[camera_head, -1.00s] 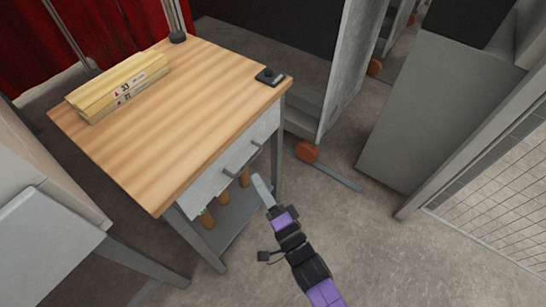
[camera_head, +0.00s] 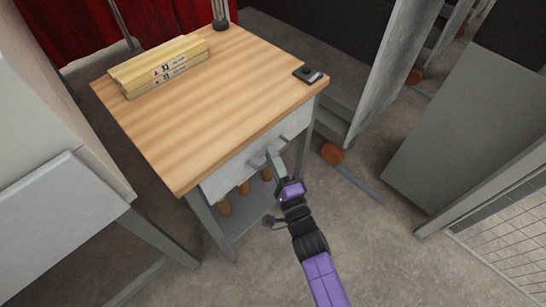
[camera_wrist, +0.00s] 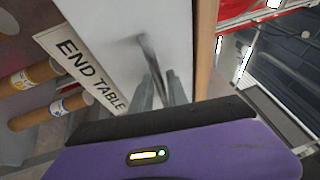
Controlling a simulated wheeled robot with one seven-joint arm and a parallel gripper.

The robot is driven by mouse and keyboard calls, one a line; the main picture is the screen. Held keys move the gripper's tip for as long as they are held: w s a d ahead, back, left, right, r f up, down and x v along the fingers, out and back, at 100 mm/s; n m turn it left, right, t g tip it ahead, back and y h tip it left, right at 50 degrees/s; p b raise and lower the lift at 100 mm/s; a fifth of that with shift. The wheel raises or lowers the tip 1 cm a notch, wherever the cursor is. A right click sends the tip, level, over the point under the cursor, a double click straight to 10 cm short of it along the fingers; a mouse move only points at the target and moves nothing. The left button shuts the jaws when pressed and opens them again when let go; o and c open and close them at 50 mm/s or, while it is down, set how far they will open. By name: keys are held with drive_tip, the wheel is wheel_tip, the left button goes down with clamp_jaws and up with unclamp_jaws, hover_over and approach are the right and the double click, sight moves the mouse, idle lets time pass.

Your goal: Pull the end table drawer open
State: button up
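The end table (camera_head: 165,150) has a wooden top and a grey frame. Its pale drawer front (camera_head: 232,174) looks flush with the frame, so the drawer appears shut. The dark bar handle (camera_wrist: 150,52) shows on the drawer front in the wrist view, beside the "END TABLE" label (camera_wrist: 88,68). My gripper (camera_head: 272,157) is at the right part of the drawer front. In the wrist view its two grey fingers (camera_wrist: 160,88) are a little apart, with the near end of the handle between them. Contact with the handle is not clear.
Yellow-edged boxes (camera_head: 160,68) and a small black device (camera_head: 309,75) lie on the tabletop. Wooden rolls (camera_head: 224,205) are under the drawer. A grey cabinet (camera_head: 75,220) stands at left, and grey panels (camera_head: 440,130) at right. Floor in front is free.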

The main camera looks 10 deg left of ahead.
clamp_jaws()
idle(1.4)
